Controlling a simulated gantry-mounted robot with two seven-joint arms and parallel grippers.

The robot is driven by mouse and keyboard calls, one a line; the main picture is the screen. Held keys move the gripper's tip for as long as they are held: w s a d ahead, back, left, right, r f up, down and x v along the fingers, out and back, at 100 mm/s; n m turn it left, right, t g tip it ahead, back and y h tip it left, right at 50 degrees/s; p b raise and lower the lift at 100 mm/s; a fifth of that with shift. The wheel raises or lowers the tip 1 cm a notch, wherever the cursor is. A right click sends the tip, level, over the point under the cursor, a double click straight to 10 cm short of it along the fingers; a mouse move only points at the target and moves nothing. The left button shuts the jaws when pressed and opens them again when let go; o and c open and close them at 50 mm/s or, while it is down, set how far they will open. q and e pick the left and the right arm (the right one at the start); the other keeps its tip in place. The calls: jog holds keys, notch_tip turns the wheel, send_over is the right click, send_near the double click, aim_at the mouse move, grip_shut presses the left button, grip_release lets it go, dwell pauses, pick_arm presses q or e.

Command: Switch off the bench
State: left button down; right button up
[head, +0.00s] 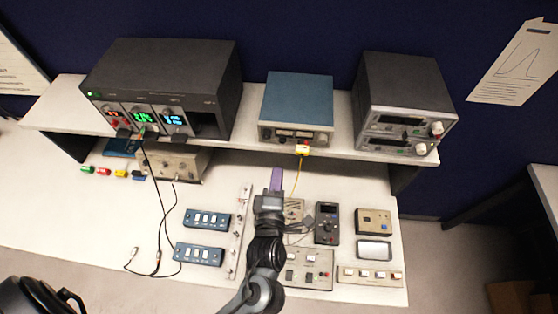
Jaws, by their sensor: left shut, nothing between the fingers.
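The bench (130,228) is a white worktop with a raised shelf (340,144). A large dark instrument (165,68) on the shelf's left has lit red, green and blue displays and a small green light. A blue-topped instrument (298,98) stands mid-shelf with a yellow plug (302,149) at its front. Two stacked grey instruments (405,100) on the right have dark displays. My left gripper (277,178) is shut and empty, just in front of the shelf below the blue-topped instrument. It hides part of the worktop. My right gripper is not in view.
Two blue switch strips (207,219) (198,254) and a beige box (175,164) are left of my arm. A dark handheld device (327,224), a small beige unit (374,222) and a switch strip (369,276) are to the right. Black leads hang over the left worktop.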

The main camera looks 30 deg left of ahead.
pick_arm(q)
jog(key=shift+v, duration=0.8)
jog(key=s+a+r+m+g+h+p, duration=0.1)
jog(key=s+a+m+h+p, duration=0.25)
jog(key=a+m+p, duration=0.3)
jog(key=s+d+f+m+g+h+p, duration=0.1)
jog(key=s+f+m+g, duration=0.4)
jog(key=s+m+g, duration=0.6)
jog(key=s+d+m+h, duration=0.1)
jog(key=m+h, duration=0.1)
jog(key=m, duration=0.5)
jog(key=shift+s+h, duration=0.2)
jog(key=shift+h, duration=0.15)
